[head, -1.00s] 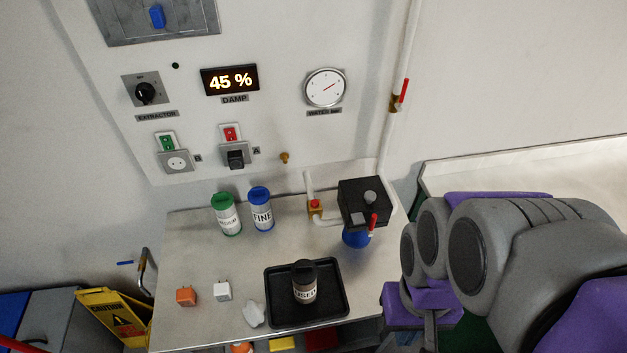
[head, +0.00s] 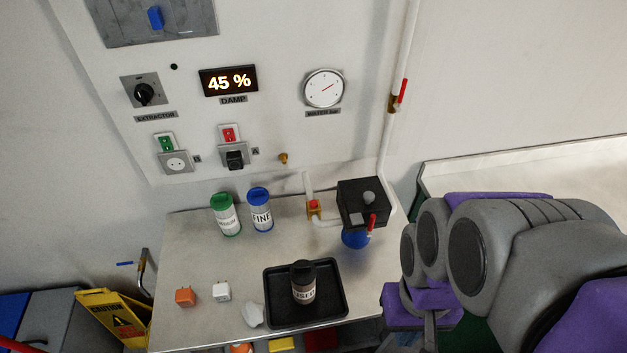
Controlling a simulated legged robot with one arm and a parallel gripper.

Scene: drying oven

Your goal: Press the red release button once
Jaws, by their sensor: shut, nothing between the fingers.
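A small red button (head: 314,204) sits on a yellow block on the white pipe at the back of the bench, just left of the black box. A red rocker switch (head: 229,134) is on the wall above socket A. I cannot tell from any label which of the two is the release button. My arm fills the lower right, and nothing of it touches the button or the switch. My gripper's fingers cannot be made out in the picture.
A black box (head: 362,201) with a red-handled valve stands right of the button. Green-lidded (head: 226,216) and blue-lidded (head: 260,211) jars stand to its left. A black tray (head: 335,305) holds a dark-lidded jar (head: 303,284). The wall display (head: 229,81) reads 45 %.

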